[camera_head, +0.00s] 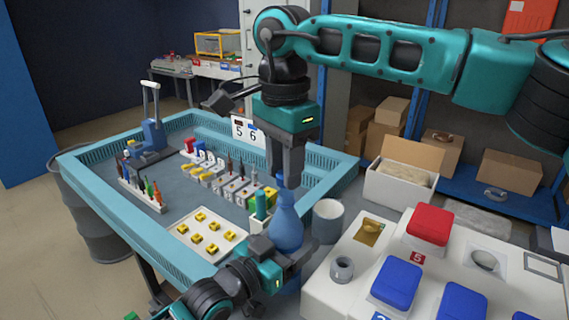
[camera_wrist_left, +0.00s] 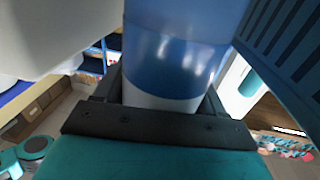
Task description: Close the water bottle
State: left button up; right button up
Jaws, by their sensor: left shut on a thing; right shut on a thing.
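The blue water bottle (camera_head: 287,228) stands upright between the tool table and the white box unit. My left gripper (camera_head: 283,256) is shut around its lower part. In the left wrist view the bottle (camera_wrist_left: 170,62) fills the space between the two dark fingers of this gripper (camera_wrist_left: 160,92). My right gripper (camera_head: 289,180) points straight down over the bottle, its fingers shut at the bottle's top. The cap is mostly hidden between those fingers, and I cannot tell how it sits on the neck.
The teal-rimmed table (camera_head: 110,218) holds tools and a white tray (camera_head: 181,234) of yellow pieces. A grey cup (camera_head: 328,220) stands close right of the bottle. The white box unit (camera_head: 345,300) with red and blue lids is at the right front. Cardboard boxes (camera_head: 412,152) stand behind.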

jog(key=shift+f, duration=0.9)
jog(key=shift+f, duration=0.5)
pick_arm(q)
grip_shut()
pick_arm(e)
jog(key=n, duration=2.9)
jog(key=shift+w+d+f, duration=0.1)
jog(key=shift+d+f, duration=0.05)
jog(key=shift+d, duration=0.15)
jog(key=o, duration=1)
